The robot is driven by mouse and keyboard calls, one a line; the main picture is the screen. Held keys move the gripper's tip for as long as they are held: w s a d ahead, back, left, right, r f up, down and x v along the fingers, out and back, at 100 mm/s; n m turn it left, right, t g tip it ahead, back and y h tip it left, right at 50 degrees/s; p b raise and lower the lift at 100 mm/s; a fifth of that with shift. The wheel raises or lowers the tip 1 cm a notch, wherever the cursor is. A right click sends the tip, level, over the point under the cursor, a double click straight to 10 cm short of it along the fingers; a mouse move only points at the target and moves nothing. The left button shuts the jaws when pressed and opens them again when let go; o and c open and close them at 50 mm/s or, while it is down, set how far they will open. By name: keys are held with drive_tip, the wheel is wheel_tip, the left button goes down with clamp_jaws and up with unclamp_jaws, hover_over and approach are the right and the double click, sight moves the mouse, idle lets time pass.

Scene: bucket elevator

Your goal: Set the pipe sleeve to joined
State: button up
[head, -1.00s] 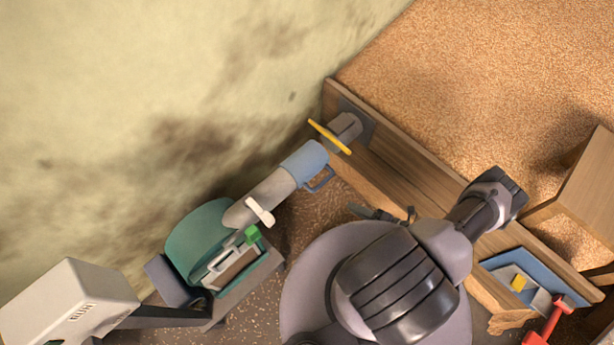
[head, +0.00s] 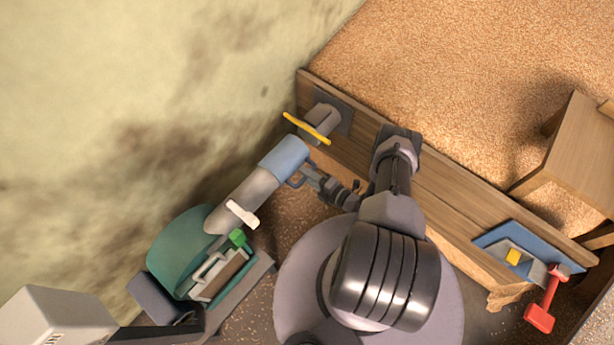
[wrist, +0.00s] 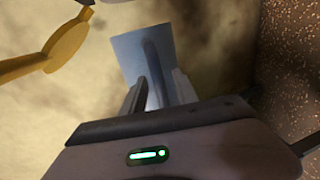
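The pipe sleeve (head: 283,157) is a light blue cylinder around the upper end of a grey slanting pipe (head: 238,200). Its small blue loop handle faces my gripper. A short grey stub (head: 325,115) with a yellow plate (head: 306,128) stands on the wooden wall, with a gap between plate and sleeve. My gripper (head: 308,173) is at the sleeve's handle. In the wrist view the blue sleeve (wrist: 130,58) lies ahead, and the handle bar stands between my two spread fingers (wrist: 160,95). Contact with the handle cannot be made out.
A green housing (head: 180,240) with a green-knobbed latch is at lower left, beside a white box (head: 50,315). A wooden wall (head: 440,190) holds back grain (head: 450,70). A blue-framed opening (head: 515,250) and a red handle (head: 541,316) are at lower right.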

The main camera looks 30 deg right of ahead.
clamp_jaws()
idle(1.4)
